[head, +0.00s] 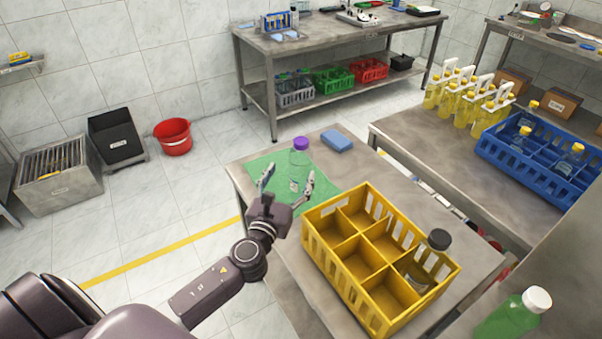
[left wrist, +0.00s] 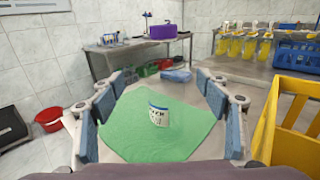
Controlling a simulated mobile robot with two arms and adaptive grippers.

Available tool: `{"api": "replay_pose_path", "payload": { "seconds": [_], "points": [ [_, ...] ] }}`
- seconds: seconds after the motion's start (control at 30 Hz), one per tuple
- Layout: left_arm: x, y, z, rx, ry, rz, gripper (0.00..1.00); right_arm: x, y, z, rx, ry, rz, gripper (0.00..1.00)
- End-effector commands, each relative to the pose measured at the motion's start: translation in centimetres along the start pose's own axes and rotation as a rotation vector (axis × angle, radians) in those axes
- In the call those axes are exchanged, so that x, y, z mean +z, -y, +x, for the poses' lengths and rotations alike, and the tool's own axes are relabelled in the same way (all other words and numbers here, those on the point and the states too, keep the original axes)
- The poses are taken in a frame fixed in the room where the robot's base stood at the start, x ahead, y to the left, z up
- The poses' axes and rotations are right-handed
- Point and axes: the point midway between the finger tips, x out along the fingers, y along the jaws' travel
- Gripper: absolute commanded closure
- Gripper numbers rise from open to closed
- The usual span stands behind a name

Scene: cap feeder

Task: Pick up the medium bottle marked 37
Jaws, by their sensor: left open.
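A clear bottle with a purple cap (head: 300,144) stands upright on the green mat (head: 261,168). Its white label (left wrist: 158,115) shows in the left wrist view, but I cannot read the number. The see-through body is hard to make out there; the purple cap (left wrist: 163,32) shows above the label. My left gripper (head: 287,184) is open and empty, low over the mat, its fingers pointing at the bottle. In the left wrist view the bottle is centred between the blue finger pads, apart from both. My right gripper is not in view.
A yellow divided crate (head: 319,240) holding a dark-capped bottle (head: 438,240) stands right of the gripper. A blue sponge (head: 337,141) lies behind the bottle. A green bottle with a white cap (head: 514,314) is at the lower right. A blue crate (head: 527,165) sits on the right table.

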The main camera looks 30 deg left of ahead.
Motion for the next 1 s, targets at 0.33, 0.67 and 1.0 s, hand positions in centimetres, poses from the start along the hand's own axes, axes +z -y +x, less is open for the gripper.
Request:
{"api": "replay_pose_path", "payload": {
  "seconds": [0.33, 0.67, 1.0],
  "points": [
    [1.0, 0.5, 3.7, 0.001, 0.003, -0.005, 0.31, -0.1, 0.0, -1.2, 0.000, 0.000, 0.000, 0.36],
    [1.1, 0.8, 7.3, 0.002, 0.000, -0.005, 0.31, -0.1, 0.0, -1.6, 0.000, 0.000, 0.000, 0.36],
    [1.1, 0.8, 7.3, 0.002, 0.000, -0.006, 0.42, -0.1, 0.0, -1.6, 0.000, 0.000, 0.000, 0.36]
  ]
}}
